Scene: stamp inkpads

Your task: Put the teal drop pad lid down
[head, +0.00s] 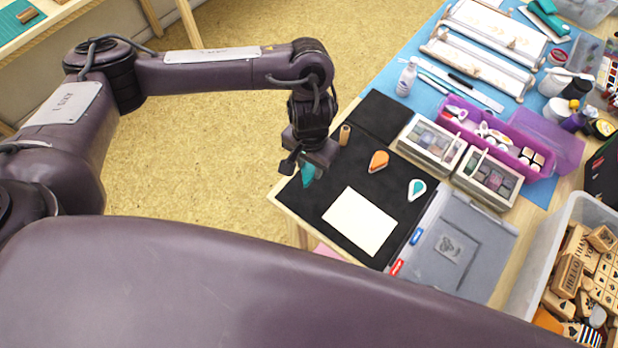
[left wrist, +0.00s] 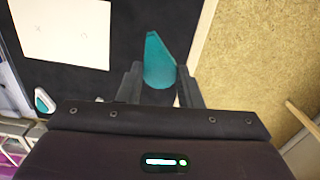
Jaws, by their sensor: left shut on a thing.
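The teal drop pad lid (head: 308,174) is between the fingers of my left gripper (head: 303,168), near the left edge of the black mat (head: 330,178). In the left wrist view the lid (left wrist: 159,62) stands out between both fingers of my left gripper (left wrist: 160,88), with the mat behind it. I cannot tell how far it is above the mat. The teal drop pad (head: 416,189), white-rimmed with a teal face, lies uncovered on the mat to the right; it also shows in the left wrist view (left wrist: 42,100). My right gripper is not in view.
A cream card (head: 359,222) lies on the mat. An orange drop pad (head: 378,160) and a small wooden cylinder (head: 345,135) are behind it. Boxed inkpads (head: 431,141) and a grey stamp platform (head: 463,240) stand to the right. The table edge is close to the lid.

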